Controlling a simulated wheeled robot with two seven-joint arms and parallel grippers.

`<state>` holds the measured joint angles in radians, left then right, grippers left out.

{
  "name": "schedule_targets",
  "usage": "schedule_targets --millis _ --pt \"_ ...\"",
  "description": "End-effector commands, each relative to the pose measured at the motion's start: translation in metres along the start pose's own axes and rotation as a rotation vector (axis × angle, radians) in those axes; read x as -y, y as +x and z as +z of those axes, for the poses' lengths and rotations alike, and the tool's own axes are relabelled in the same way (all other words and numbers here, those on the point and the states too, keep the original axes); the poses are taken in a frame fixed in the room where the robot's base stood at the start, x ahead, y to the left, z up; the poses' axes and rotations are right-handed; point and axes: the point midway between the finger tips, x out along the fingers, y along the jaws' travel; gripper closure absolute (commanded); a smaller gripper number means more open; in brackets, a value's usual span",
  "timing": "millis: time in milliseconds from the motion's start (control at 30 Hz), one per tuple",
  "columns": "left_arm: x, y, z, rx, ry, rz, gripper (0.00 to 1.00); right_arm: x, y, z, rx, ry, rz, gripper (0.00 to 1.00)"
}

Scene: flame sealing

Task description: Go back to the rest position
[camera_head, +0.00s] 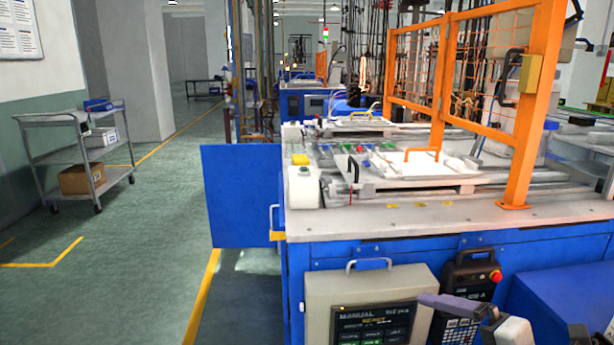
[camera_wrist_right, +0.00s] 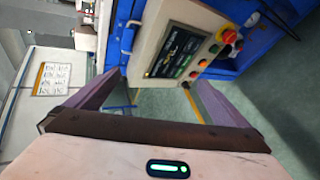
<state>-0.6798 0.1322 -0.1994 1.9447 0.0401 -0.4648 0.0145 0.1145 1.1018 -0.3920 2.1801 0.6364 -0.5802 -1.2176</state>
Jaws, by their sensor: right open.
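My right gripper (camera_head: 452,306) is at the bottom right of the head view, in front of the machine's control panels; a purple finger shows there. In the right wrist view the right gripper (camera_wrist_right: 157,80) has its two purple fingers spread wide, with nothing between them. Beyond the fingers are the control panel and floor. My left gripper is not in view.
The blue sealing machine (camera_head: 390,262) stands ahead, with a beige control panel (camera_head: 322,292), a red stop button (camera_head: 495,276) and an orange guard frame (camera_head: 524,130). A grey cart (camera_head: 72,150) stands at left. The floor (camera_head: 130,260) between them is clear.

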Motion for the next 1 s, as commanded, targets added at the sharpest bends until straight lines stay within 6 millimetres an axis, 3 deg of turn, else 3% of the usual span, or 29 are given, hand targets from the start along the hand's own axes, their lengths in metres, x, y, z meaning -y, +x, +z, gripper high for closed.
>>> schedule_targets --millis 33,233,400,500,600,700,1000 --pt "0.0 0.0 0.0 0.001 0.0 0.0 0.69 0.028 0.012 -0.018 -0.013 0.174 -0.006 0.0" --pt "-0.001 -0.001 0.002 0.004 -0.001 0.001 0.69 0.13 0.034 -0.076 0.033 0.832 -0.049 0.0" --pt "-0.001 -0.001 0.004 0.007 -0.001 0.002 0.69 0.222 0.025 -0.131 0.162 1.361 -0.104 0.0" --pt "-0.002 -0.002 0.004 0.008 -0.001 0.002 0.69 0.266 0.012 -0.16 0.253 1.598 -0.128 0.0" --pt "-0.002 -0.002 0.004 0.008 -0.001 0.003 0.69 0.294 0.0 -0.182 0.327 1.757 -0.14 0.0" --pt "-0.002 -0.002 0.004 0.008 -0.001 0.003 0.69 0.309 -0.007 -0.193 0.371 1.84 -0.145 0.0" --pt "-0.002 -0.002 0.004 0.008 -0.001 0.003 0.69 0.313 -0.009 -0.196 0.385 1.867 -0.145 0.0"
